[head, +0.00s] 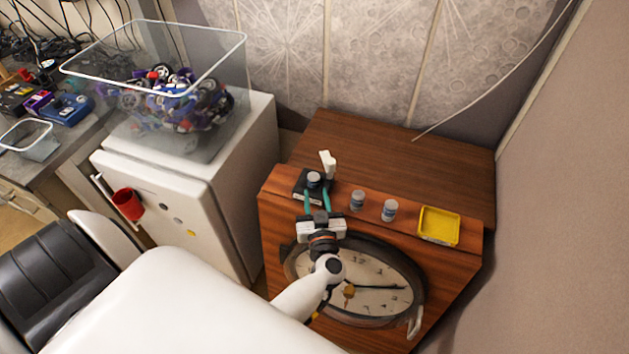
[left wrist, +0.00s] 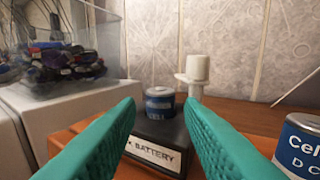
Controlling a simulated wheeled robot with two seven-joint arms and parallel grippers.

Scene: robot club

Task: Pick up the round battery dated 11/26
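A round battery (head: 314,179) with a blue band and grey top stands upright on a black tester (head: 302,192). In the left wrist view this battery (left wrist: 160,103) sits behind the tester's label (left wrist: 153,153), which reads "BATTERY". Two more round batteries, one (head: 357,200) and another (head: 389,210), stand to the right on the wooden cabinet. A large battery (left wrist: 301,147) at the right edge of the left wrist view shows part of its lettering. I cannot read a date on any. My left gripper (head: 318,197) is open and empty, its teal fingers pointing toward the tester. My right gripper is out of view.
A white post (head: 327,163) rises behind the tester. A yellow tray (head: 424,236) lies right of the batteries. The wooden cabinet (head: 400,160) has a clock (head: 375,275) in its front. A clear bin (head: 225,70) of parts stands on a white cabinet (head: 240,150) at left.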

